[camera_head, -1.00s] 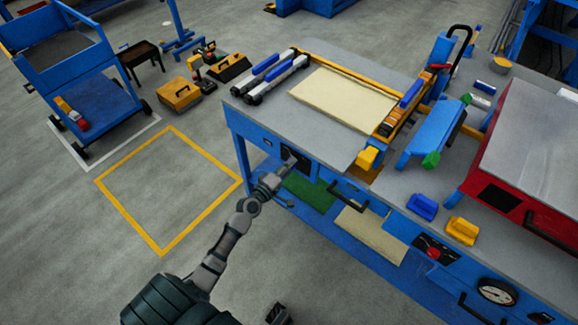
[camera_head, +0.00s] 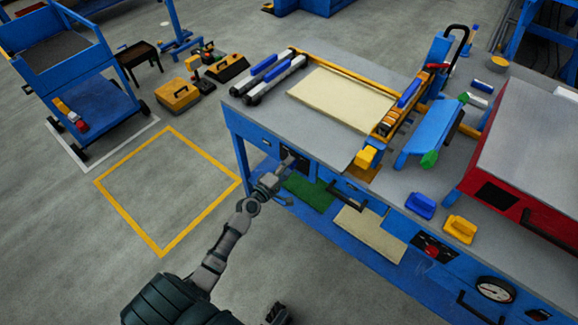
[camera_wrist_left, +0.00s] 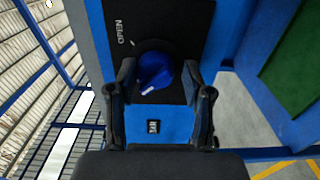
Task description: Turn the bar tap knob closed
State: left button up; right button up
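The blue tap knob (camera_wrist_left: 154,73) sits on a black panel (camera_wrist_left: 185,25) with the word OPEN, in the left wrist view. A small label or display (camera_wrist_left: 153,127) is below it. My left gripper (camera_wrist_left: 160,72) is open, with its two dark fingers on either side of the knob and visible gaps; I cannot tell whether a finger touches it. In the head view my left gripper (camera_head: 282,172) is at the bench's left front side, and the knob is too small to make out there. A dark part at the bottom edge (camera_head: 277,313) may be my right gripper; its fingers are unclear.
The blue workbench (camera_head: 235,130) carries a cream panel (camera_head: 342,98), blue-and-yellow fixtures and a red machine (camera_head: 520,150). A drawer handle (camera_head: 347,196) juts out right of my left gripper. The floor inside the yellow outline (camera_head: 168,190) is clear.

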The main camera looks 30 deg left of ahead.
pick_arm(q)
jog(key=shift+o, duration=0.2)
jog(key=shift+a, duration=0.1)
jog(key=s, duration=1.2)
jog(key=shift+a, duration=0.45)
jog(key=shift+w, duration=0.1)
